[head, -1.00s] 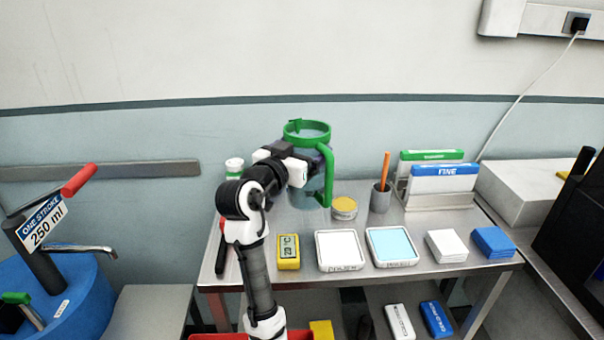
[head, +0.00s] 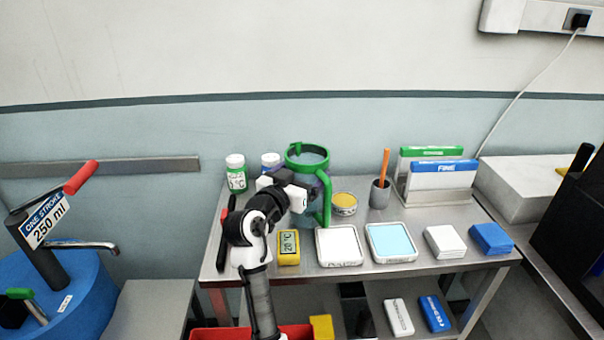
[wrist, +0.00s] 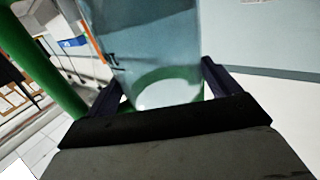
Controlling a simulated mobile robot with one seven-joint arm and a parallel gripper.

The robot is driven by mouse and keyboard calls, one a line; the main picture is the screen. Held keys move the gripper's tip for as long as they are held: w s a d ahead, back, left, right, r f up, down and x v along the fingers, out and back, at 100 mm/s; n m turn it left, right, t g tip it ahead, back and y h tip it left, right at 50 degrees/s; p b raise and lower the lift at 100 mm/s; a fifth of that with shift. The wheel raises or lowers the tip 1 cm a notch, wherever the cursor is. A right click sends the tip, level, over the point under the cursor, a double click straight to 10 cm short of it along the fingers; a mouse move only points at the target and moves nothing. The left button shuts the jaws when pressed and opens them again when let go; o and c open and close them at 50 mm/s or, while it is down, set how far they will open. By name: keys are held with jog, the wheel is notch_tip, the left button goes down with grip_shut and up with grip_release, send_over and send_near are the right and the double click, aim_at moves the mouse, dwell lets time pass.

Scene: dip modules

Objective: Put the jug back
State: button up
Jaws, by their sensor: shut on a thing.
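The jug (head: 306,162) is clear with a green rim and a green handle on its right side. It is upright at the back left of the steel table, and my arm hides part of its body. My gripper (head: 305,196) is shut on the jug's body, and the handle points to the right. In the wrist view the jug (wrist: 150,45) stands between the two dark fingers of my gripper (wrist: 160,85), with its green handle at the left. I cannot tell whether its base touches the table.
The steel table (head: 375,280) holds a white-topped tray (head: 339,245), a blue-topped tray (head: 391,242), a yellow timer (head: 288,247), a yellow-lidded tin (head: 344,203) and a grey cup (head: 380,194).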

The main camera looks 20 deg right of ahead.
jog(key=o, duration=1.3)
jog(key=shift+o, duration=0.2)
jog(key=shift+p, duration=0.3)
jog(key=b+v, duration=0.2)
jog(key=v, duration=1.2)
jog(key=shift+f, duration=0.45)
jog(key=shift+w, duration=0.1)
